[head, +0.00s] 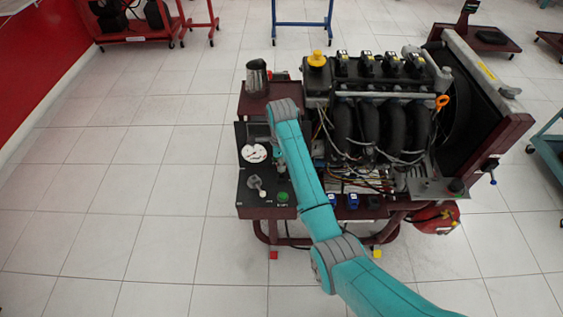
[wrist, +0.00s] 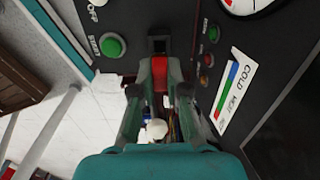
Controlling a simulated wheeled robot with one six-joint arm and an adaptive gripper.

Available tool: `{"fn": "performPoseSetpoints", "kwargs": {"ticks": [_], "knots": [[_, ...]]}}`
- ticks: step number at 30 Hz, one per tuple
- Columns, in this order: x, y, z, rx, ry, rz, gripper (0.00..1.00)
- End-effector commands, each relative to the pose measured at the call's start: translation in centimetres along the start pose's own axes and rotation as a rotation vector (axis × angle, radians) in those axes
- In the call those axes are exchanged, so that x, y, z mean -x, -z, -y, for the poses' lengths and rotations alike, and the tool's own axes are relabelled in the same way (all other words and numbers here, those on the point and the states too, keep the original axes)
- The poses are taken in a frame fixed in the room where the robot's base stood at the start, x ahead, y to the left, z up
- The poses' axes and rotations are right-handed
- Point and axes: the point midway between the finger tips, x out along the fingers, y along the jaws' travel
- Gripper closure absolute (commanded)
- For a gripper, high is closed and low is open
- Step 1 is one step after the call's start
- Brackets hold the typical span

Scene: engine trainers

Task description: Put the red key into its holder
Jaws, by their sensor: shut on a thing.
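My gripper (wrist: 160,95) is shut on the red key (wrist: 160,74) in the wrist view, with a finger on each side of it. The key's far end is right at a small black holder (wrist: 158,45) on the dark control panel. I cannot tell whether the key touches the holder or sits inside it. In the head view my arm covers the gripper, the key and the holder.
In the wrist view a green button (wrist: 113,45) and a cold/heat label (wrist: 228,97) flank the holder. In the head view the control panel (head: 245,196) carries a white gauge (head: 254,153). A large engine (head: 375,110) stands to its right.

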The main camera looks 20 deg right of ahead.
Motion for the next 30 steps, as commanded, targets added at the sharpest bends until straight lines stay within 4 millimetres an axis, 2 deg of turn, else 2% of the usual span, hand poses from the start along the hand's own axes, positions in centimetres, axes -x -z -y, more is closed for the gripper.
{"fn": "performPoseSetpoints", "kwargs": {"ticks": [14,30], "knots": [[-0.2,0.0,0.0,0.0,-0.001,0.0,1.0],[-1.6,0.0,0.0,0.0,-0.001,0.0,1.0]]}}
